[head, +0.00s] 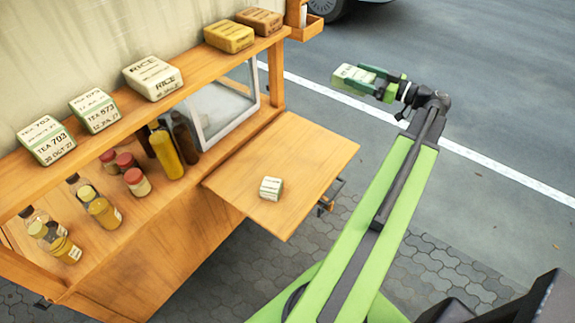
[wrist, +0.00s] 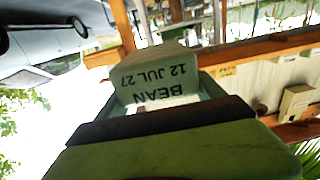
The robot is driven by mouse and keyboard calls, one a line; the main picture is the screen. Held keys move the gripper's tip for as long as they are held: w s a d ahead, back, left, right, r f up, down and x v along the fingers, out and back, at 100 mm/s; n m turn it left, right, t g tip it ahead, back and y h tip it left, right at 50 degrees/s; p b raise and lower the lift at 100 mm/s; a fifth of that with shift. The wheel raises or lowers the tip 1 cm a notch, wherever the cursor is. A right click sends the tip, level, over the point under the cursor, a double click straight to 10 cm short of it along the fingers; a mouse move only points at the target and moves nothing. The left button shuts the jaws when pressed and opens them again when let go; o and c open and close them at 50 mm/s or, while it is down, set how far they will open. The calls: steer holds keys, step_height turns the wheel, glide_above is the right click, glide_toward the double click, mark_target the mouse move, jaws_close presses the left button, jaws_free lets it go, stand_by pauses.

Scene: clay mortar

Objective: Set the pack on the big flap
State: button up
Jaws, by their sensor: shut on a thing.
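My gripper (head: 372,82) is shut on a small white and green pack (head: 348,75). It holds the pack in the air above the asphalt, to the right of the stall and up and right of the flap in the head view. In the wrist view the pack (wrist: 158,88) fills the space between the jaws (wrist: 165,110), and its label reads BEAN, 12 JUL 27, upside down. The big flap (head: 310,155) is a flat wooden board sticking out from the stall's side. One small white pack (head: 271,188) lies on its lower middle.
The stall's upper shelf (head: 190,85) holds several tea, rice and other packs. Bottles and jars stand on the lower shelf (head: 150,215). A glass-sided case (head: 222,105) stands behind the flap. Most of the flap's top is bare. A vehicle is parked at the top.

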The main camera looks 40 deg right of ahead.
steer(key=s+a+f+h+b, duration=0.1)
steer(key=a+f+b, duration=0.2)
steer(key=f+b, duration=0.85)
steer(key=s+a+f+b, duration=0.1)
steer(key=a+f+b, duration=0.3)
steer(key=f+b, duration=0.8)
steer(key=b, duration=0.5)
glide_above(314, 154)
steer(key=shift+m, duration=0.3)
step_height(314, 154, down, 7)
steer(key=shift+d+f, duration=0.15)
steer(key=shift+w, duration=0.1)
step_height(314, 154, down, 4)
steer(key=b, duration=0.4)
steer(key=shift+f+b, duration=0.15)
steer(key=shift+b, duration=0.2)
steer(key=shift+r, duration=0.25)
steer(key=shift+f, duration=0.2)
steer(key=o, duration=1.6)
